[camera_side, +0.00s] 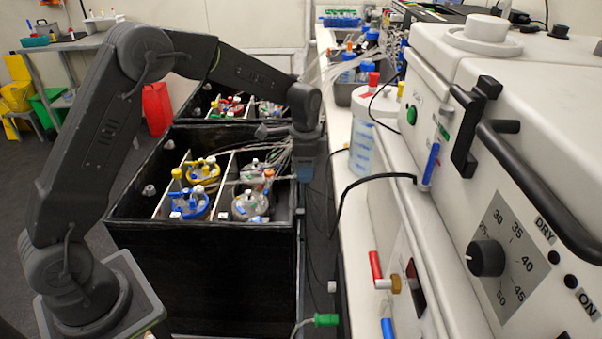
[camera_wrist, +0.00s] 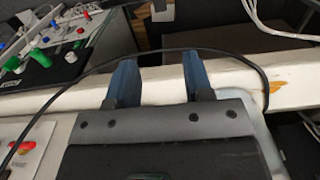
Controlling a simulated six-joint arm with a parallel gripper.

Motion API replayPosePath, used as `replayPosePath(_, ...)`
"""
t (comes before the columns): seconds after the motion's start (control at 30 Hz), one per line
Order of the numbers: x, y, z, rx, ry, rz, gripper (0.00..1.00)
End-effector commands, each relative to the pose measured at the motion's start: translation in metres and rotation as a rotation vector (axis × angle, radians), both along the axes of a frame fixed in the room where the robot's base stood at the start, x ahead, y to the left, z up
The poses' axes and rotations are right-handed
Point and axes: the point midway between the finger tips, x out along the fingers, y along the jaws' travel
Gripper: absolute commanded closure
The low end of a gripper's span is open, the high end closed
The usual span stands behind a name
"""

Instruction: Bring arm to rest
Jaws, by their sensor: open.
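My arm reaches from its base at the lower left, over the near black shaker box (camera_side: 200,265), toward the white bench. My gripper (camera_side: 307,170) hangs at the right edge of that box, beside the bundle of clear tubes. In the wrist view my gripper (camera_wrist: 160,75) shows two blue fingers set well apart with nothing between them. Behind the fingers lie a white ledge (camera_wrist: 230,85) and a thin black cable (camera_wrist: 210,50). I cannot tell whether the cable touches the fingers.
Bioreactor vessels with blue lids (camera_side: 190,203) and others sit in the near box. A second black box stands behind it. A white machine (camera_side: 500,200) fills the right side. A clear jar (camera_side: 368,145) stands by the bench edge. A black cable (camera_side: 345,195) loops near my gripper.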

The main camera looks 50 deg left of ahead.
Motion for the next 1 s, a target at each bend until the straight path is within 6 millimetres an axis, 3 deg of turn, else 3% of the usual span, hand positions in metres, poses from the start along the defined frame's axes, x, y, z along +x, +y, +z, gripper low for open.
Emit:
replayPosePath(0.17, -0.019, -0.003, 0.038, 0.001, -0.050, 0.067, 0.53)
replayPosePath(0.27, -0.045, -0.007, 0.074, -0.004, -0.102, 0.143, 0.53)
replayPosePath(0.4, -0.090, -0.012, 0.116, -0.018, -0.175, 0.263, 0.53)
replayPosePath(0.6, -0.160, -0.017, 0.155, -0.056, -0.280, 0.432, 0.53)
replayPosePath(0.8, -0.230, -0.021, 0.167, -0.114, -0.377, 0.597, 0.53)
replayPosePath(1.0, -0.278, -0.023, 0.160, -0.169, -0.444, 0.717, 0.53)
